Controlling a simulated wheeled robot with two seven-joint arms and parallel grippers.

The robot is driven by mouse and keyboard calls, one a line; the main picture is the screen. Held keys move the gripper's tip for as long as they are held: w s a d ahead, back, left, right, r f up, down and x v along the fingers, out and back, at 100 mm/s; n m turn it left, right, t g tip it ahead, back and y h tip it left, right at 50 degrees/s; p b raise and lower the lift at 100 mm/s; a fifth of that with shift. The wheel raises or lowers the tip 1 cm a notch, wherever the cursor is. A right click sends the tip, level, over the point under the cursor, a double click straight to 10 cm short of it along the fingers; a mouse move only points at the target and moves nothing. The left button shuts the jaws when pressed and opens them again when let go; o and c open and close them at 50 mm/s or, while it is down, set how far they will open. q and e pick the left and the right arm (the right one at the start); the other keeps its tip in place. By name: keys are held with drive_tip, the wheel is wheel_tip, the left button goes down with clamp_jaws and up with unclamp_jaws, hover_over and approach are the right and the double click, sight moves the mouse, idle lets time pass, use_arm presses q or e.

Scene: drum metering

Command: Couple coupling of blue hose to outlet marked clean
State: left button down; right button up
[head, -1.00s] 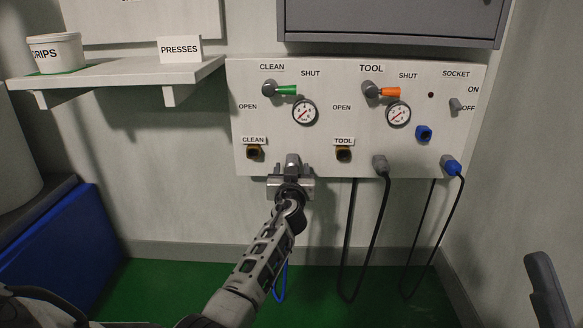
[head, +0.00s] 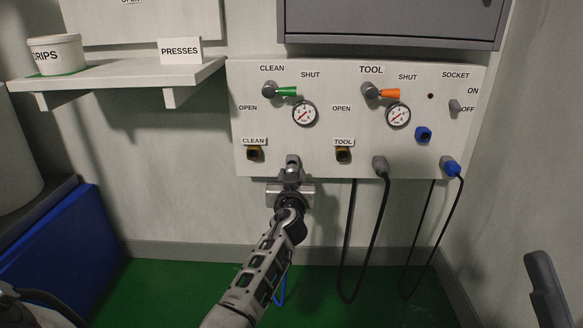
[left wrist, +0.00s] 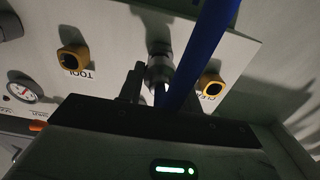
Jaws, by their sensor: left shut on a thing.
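My left gripper (head: 290,186) is shut on the grey metal coupling (head: 293,164) of the blue hose, in front of the panel's lower edge. In the left wrist view the coupling (left wrist: 158,70) points at the panel, and the blue hose (left wrist: 204,50) crosses close to the camera. The brass outlet marked CLEAN (head: 254,154) is empty, left of and a little above the coupling in the head view. It also shows in the left wrist view (left wrist: 212,86), right of the coupling. I cannot tell whether the coupling touches the panel. My right gripper is out of view.
The brass TOOL outlet (head: 343,156) is right of the coupling. The green CLEAN valve handle (head: 287,91) and orange TOOL handle (head: 390,93) both point toward SHUT. Black cables hang from a grey plug (head: 380,165) and a blue plug (head: 450,167). A shelf (head: 110,83) juts out at left.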

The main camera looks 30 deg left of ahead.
use_arm(q)
drive_tip(key=shift+v, duration=1.85)
drive_tip(key=shift+d+f, duration=0.1)
drive_tip(key=shift+f, duration=0.1)
drive_tip(key=shift+v, duration=1.95)
drive_tip(key=shift+f, duration=0.1)
drive_tip(key=x, duration=0.2)
drive_tip(key=r+x, duration=0.1)
drive_tip(key=x, duration=0.1)
drive_tip(key=shift+w+a+p, duration=0.2)
drive_tip(key=shift+w+p, duration=0.1)
